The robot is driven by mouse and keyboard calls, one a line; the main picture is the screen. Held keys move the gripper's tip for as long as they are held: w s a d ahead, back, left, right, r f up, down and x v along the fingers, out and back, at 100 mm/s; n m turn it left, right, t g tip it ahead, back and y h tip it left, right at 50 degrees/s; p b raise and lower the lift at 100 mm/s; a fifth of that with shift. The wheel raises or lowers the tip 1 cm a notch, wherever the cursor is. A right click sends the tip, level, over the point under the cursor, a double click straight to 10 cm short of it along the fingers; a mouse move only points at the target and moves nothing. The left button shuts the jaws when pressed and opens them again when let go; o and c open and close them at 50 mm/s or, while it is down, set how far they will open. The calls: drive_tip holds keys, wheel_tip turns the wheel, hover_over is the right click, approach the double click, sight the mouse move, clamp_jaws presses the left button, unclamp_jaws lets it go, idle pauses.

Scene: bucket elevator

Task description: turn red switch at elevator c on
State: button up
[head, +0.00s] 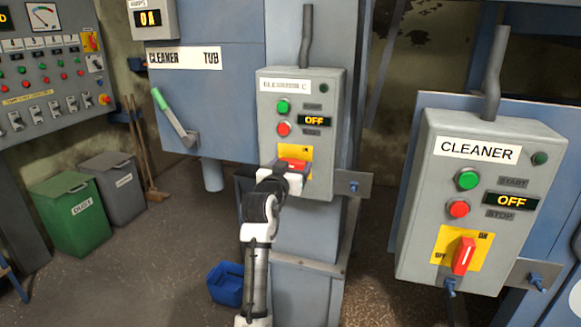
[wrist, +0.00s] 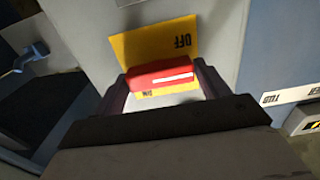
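The elevator C box (head: 270,130) hangs on a grey column, with a display (head: 314,121) reading OFF. Its red switch (head: 294,163) sits on a yellow plate (head: 285,151), partly hidden by my gripper (head: 284,178) in the head view. In the wrist view, the red switch (wrist: 163,77) lies between the two fingertips of my gripper (wrist: 163,82), roughly crosswise. The fingers stand wide apart, one at each end of the switch. I cannot tell whether they press on it. The plate shows OFF and ON lettering upside down in the wrist view.
A cleaner box (head: 480,190) with its own red switch (head: 463,256) is at the right, its display reading OFF. A bracket plate (head: 352,184) sticks out beside the elevator C box. A blue bin (head: 226,284) stands on the floor left of my arm.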

drive_tip(key=c, duration=0.5)
drive_tip(key=shift+c, duration=0.2)
drive_tip(key=shift+b, duration=0.35)
drive_tip(key=m+b, duration=0.2)
drive_tip(key=m, duration=0.1)
drive_tip(key=shift+f+b, duration=0.2)
drive_tip(key=shift+b, duration=0.2)
drive_tip(key=m+b, duration=0.3)
drive_tip(key=m, duration=0.1)
drive_tip(key=shift+b, duration=0.4)
drive_tip(key=m+b, duration=0.3)
drive_tip(key=m, duration=0.3)
drive_tip(key=m+b, duration=0.2)
drive_tip(key=m, duration=0.2)
drive_tip(key=shift+d+m, duration=0.1)
drive_tip(key=shift+m, duration=0.3)
drive_tip(key=o, duration=1)
drive_tip(key=shift+r, duration=0.1)
